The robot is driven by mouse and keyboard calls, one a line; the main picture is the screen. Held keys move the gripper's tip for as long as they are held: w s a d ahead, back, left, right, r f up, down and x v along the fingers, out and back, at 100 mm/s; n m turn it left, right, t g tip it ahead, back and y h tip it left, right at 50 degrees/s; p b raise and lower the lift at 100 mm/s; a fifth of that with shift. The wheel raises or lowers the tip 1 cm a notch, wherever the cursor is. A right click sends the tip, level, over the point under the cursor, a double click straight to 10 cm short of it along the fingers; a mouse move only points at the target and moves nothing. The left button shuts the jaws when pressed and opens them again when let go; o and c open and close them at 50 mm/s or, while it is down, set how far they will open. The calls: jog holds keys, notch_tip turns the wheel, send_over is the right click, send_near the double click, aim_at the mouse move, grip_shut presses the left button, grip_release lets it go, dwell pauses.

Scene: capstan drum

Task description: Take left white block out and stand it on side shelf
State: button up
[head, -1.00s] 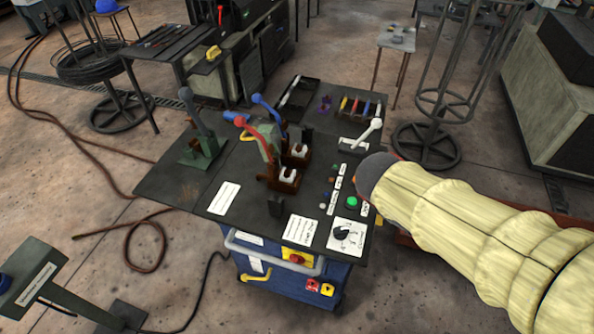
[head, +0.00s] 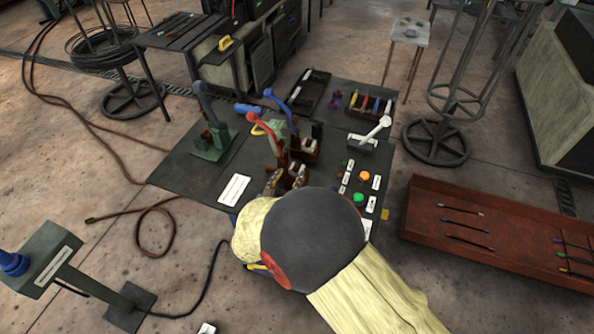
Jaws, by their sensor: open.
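Two dark brown holders stand mid-bench, each beside a lever. The left, nearer holder goes with the red lever (head: 252,120); in it a white block (head: 297,169) shows only in part behind my arm. The farther holder, by the blue lever (head: 276,97), has another white block (head: 306,144). My gripper (head: 284,181) is open at the nearer holder, its fingers mostly hidden by my wrist. I cannot tell whether it touches the block. I cannot tell which surface is the side shelf; a low rust-red bench (head: 425,220) stands at the right.
A green vise-like tool (head: 210,145) stands there. A white-knobbed lever (head: 376,132), coloured buttons and a tray of coloured tools (head: 372,104) are at the right. Several thin tools lie on the rust-red bench.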

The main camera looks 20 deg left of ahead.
aim_at(296, 173)
jog(key=x, duration=0.1)
jog(key=b+x, duration=0.1)
jog(key=x, duration=0.1)
jog(key=b+x, duration=0.1)
jog(key=shift+w+d+f, duration=0.25)
jog(key=shift+w+f, duration=0.05)
jog(key=shift+f, duration=0.15)
jog(key=shift+w+r, duration=0.1)
jog(key=shift+c, duration=0.4)
jog(key=shift+w, duration=0.2)
jog(key=shift+c, duration=1.1)
jog(key=shift+s, duration=0.1)
jog(key=c, duration=0.7)
grip_shut()
